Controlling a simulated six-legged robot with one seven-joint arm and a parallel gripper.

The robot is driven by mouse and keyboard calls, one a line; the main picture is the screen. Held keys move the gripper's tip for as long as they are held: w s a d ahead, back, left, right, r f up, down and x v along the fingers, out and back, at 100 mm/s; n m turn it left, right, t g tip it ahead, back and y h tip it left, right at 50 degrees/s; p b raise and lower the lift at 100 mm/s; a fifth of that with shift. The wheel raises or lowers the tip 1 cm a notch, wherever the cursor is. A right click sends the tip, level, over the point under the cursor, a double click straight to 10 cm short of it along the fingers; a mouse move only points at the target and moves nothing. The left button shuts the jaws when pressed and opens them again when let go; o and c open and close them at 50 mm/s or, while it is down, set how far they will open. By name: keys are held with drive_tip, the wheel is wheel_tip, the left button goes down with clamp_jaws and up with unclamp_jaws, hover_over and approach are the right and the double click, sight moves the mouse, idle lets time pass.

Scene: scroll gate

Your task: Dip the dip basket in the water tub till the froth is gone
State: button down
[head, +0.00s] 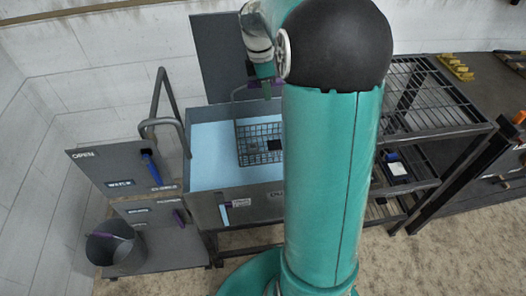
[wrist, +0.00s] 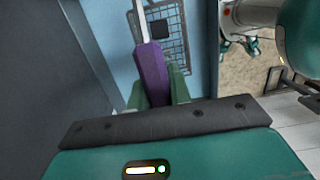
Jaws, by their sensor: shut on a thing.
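The water tub (head: 262,205) is a grey open box filled with light blue water, left of my arm in the head view. The dip basket (head: 247,131) is a dark wire mesh over the blue area, with a small dark square piece (head: 274,145) in it. It also shows in the wrist view (wrist: 178,48). My gripper (wrist: 153,96) is shut on the basket's purple handle (wrist: 150,72), above the tub. My arm hides the tub's right part in the head view. I cannot tell how deep the basket sits, and no froth is clearly visible.
Left of the tub are a bent grey pipe (head: 162,122), a labelled panel (head: 112,166) with a blue lever (head: 151,166), and a grey bucket (head: 117,254). A tall dark panel (head: 219,55) stands behind the tub. A black wire rack (head: 425,115) stands right of my arm.

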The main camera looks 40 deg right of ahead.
drive_tip(key=shift+r, duration=0.1)
idle(0.4)
drive_tip(key=shift+r, duration=6)
